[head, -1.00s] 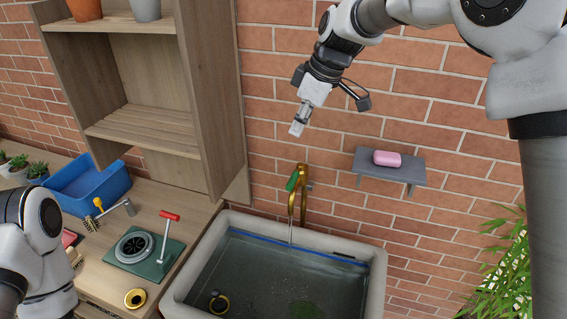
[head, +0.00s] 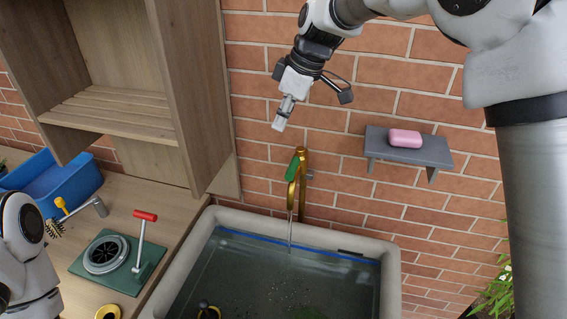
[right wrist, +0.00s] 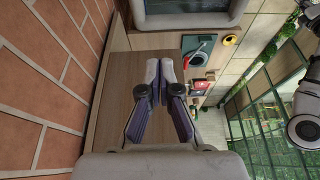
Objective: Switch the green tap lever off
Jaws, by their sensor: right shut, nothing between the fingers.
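The brass tap (head: 303,180) stands at the back of the sink against the brick wall. A thin stream of water falls from its spout into the sink. The green tap lever (head: 292,173) is on the left side of the tap and slants upward. My right gripper (head: 279,124) is above the lever, slightly to its left, apart from it and pointing down. It is shut and empty; its fingers also show in the right wrist view (right wrist: 168,66). My left arm shows at the left edge of the head view, but its gripper fingers are not visible.
The sink (head: 392,285) holds water. A grey shelf (head: 436,157) with pink soap (head: 405,138) is right of the tap. A wooden cabinet (head: 190,90) stands left. The counter holds a green base with a red-handled lever (head: 145,216) and a blue bin (head: 62,188).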

